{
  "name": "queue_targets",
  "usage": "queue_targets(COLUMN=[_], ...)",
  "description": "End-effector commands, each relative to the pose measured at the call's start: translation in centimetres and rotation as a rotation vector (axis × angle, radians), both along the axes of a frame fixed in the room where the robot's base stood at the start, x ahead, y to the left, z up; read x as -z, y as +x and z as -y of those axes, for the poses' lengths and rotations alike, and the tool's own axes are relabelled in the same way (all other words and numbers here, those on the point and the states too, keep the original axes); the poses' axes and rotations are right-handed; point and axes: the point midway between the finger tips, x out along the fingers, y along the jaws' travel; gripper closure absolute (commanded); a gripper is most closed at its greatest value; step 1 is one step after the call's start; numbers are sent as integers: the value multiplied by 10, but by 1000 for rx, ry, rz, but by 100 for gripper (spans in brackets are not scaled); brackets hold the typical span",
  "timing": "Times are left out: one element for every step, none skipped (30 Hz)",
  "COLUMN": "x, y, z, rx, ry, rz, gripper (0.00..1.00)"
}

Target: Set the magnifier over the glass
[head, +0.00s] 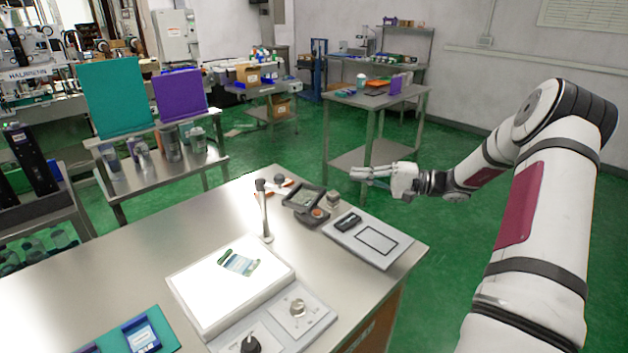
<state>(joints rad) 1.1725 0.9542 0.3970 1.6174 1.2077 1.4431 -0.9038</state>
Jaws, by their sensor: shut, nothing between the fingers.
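My gripper (368,175) is shut and empty, pointing left. In the picture it sits above and to the right of the steel table's far edge, apart from everything on it. A dark framed device with a pane and a round brownish part (305,202) stands near the table's far edge; it may be the magnifier, but I cannot tell for sure. A lit white panel (203,297) lies nearer, with a small blue-green printed label (239,263) on it. I cannot tell which piece is the glass. A small clear knob-like piece (297,308) sits on a grey plate beside the panel.
On the steel table (120,285), an upright metal post (265,215) stands behind the panel. A grey board (395,257) with an outlined rectangle carries a small black device (348,221). A teal mat (165,338) lies front left. The table's left part is clear.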

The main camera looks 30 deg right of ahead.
Motion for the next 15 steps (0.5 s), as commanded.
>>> queue_targets(x=[0, 0, 0, 0, 0, 0, 0, 0, 0, 0, 0, 0, -1, -1, 0], y=[0, 0, 0, 0, 1, 2, 4, 5, 8, 11, 14, 18, 22, 26, 31], z=[0, 0, -1, -1, -2, -3, -5, -8, -11, -15, -18, -23, -28, -32, -38], rx=[-1, -1, -1, -1, -2, -2, -3, -3, -5, -6, -6, -5, -5, -6, -6], ry=[-1, -1, -1, 0, 0, 0, 0, 0, 0, 0, 0, 0, 0, 0, -1], rz=[-1, -1, -1, -1, -1, -1, -1, -1, -1, -1, -1, -1, -1, -1, -2], gripper=[100, 100, 100, 100, 100, 100, 100, 100, 100, 100, 100, 100, 100, 100, 100])
